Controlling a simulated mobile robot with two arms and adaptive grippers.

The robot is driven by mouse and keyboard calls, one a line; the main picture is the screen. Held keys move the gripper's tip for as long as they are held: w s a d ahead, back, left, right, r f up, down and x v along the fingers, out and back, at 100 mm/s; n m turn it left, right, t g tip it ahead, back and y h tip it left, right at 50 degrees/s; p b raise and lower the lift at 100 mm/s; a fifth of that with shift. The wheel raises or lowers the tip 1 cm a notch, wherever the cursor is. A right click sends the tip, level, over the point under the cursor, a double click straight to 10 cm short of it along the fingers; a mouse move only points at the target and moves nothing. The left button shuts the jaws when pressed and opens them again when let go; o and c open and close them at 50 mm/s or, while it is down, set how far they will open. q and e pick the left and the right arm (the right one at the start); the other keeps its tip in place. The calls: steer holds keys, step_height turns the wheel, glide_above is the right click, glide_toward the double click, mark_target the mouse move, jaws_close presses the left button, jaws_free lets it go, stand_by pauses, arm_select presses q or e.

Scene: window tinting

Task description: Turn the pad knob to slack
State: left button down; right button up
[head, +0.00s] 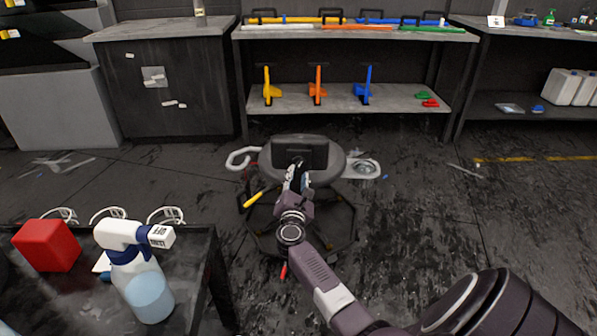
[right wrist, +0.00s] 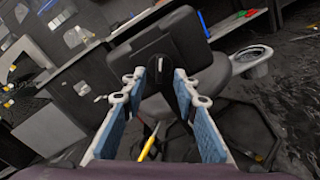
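A dark square pad (head: 318,152) stands upright on a round grey stool-like cart (head: 342,170) in the head view. The pad fills the upper middle of the right wrist view (right wrist: 190,38). Its small black knob (right wrist: 158,64) sits on the near face, with a pale mark on it. My right gripper (head: 297,168) reaches up to the pad. In the right wrist view its blue-padded fingers (right wrist: 160,80) are apart, one on each side of the knob. Contact with the knob cannot be made out. In the head view the gripper hides the knob. My left gripper is not in view.
A white ring (head: 242,158) and a holder with a round cup (head: 364,168) stick out from the cart's sides. A yellow-handled tool (head: 253,200) hangs at its left. A table with a spray bottle (head: 146,283) and red block (head: 47,245) stands front left. Shelves (head: 350,98) stand behind.

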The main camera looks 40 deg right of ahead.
mark_target(298, 166)
steer(key=shift+b+x, duration=0.35)
steer(key=shift+x, duration=1.65)
steer(key=shift+c, duration=0.7)
jaws_close()
